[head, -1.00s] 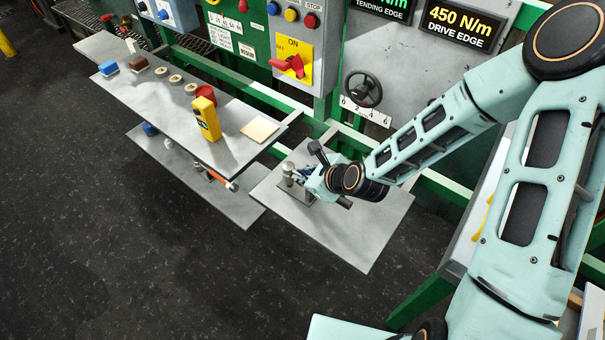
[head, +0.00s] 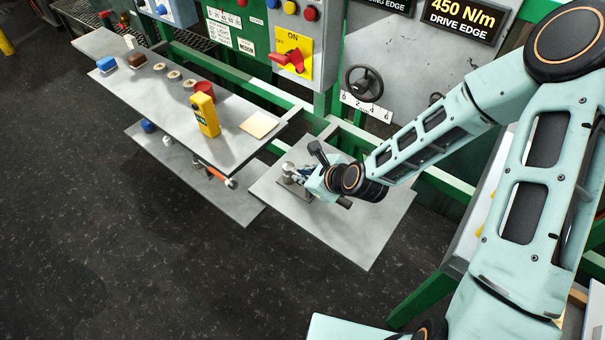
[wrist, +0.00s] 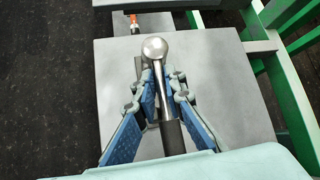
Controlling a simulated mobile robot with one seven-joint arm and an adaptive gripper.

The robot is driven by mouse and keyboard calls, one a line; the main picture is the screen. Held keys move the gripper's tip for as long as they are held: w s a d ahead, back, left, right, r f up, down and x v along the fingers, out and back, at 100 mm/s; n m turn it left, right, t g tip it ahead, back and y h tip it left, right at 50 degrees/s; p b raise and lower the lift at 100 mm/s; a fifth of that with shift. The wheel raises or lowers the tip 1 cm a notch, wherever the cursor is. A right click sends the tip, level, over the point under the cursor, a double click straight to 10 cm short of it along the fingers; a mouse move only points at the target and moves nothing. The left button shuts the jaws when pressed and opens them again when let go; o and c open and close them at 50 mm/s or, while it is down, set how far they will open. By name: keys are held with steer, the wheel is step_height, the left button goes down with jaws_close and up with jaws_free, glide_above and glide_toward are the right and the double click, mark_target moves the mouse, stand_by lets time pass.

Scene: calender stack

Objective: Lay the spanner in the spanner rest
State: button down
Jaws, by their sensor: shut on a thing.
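My gripper (head: 308,178) is shut on a steel bar with a ball end and a black grip, which I take to be the spanner (wrist: 164,100). In the wrist view the bar runs between the blue finger pads (wrist: 157,85), ball outward. In the head view its ball end (head: 288,168) points upper left and its black grip (head: 344,202) shows at lower right. A grey metal block (head: 295,188), perhaps the spanner rest, stands on the grey plate (head: 365,235) below the ball end. My gripper and arm hide much of it. I cannot tell whether the spanner touches it.
Green frame bars and a handwheel (head: 363,84) stand behind the plate.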

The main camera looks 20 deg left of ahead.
steer(key=shift+f, duration=0.3)
steer(key=c, duration=1.1)
jaws_free()
steer(key=shift+p+v, duration=2.4)
steer(key=shift+v, duration=1.65)
